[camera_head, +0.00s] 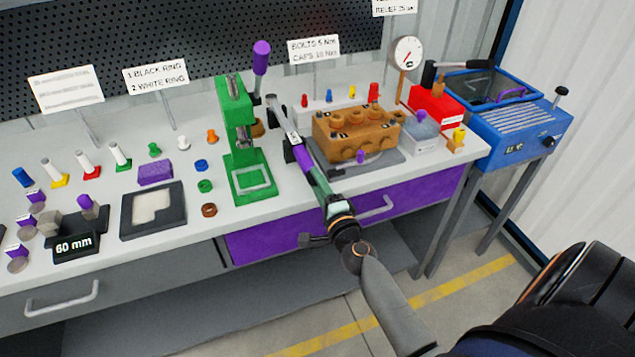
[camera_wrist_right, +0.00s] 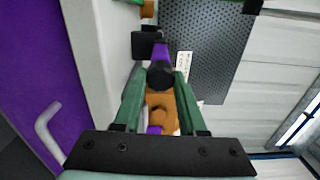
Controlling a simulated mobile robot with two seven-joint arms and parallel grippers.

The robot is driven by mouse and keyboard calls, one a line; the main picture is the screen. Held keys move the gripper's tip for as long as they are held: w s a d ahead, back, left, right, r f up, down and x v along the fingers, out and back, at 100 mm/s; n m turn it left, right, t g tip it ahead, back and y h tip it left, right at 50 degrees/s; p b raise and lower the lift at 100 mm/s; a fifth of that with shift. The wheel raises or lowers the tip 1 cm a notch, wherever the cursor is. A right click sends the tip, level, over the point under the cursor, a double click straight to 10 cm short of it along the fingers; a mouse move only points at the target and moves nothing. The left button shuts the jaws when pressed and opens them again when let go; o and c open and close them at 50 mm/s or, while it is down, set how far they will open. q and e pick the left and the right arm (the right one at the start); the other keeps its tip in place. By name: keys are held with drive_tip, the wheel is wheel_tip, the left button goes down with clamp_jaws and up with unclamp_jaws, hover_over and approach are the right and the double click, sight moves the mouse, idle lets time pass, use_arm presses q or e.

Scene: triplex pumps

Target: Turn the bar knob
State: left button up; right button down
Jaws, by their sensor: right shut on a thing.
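The blue machine (camera_head: 515,125) stands at the far right. It has a round black knob (camera_head: 548,142) low on its front and a small black handle (camera_head: 561,91) at its back right corner. I cannot tell from the frames which is the bar knob. My right gripper (camera_head: 301,153) is at the bench, well left of the machine. Its green fingers, also in the right wrist view (camera_wrist_right: 158,88), are shut on a wrench-like tool with a marked grey shaft (camera_head: 284,122). In the wrist view the tool's black round end (camera_wrist_right: 160,75) is between the fingers. My left gripper is not in view.
An orange pump block (camera_head: 355,135) is close right of my gripper, a green press (camera_head: 240,145) close left. A red box (camera_head: 435,106), a grey box (camera_head: 420,138) and a gauge (camera_head: 407,55) stand towards the machine. The purple drawer (camera_head: 290,240) is below.

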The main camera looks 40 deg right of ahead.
drive_tip(key=shift+m, duration=0.3)
drive_tip(key=shift+c, duration=2.3)
unclamp_jaws()
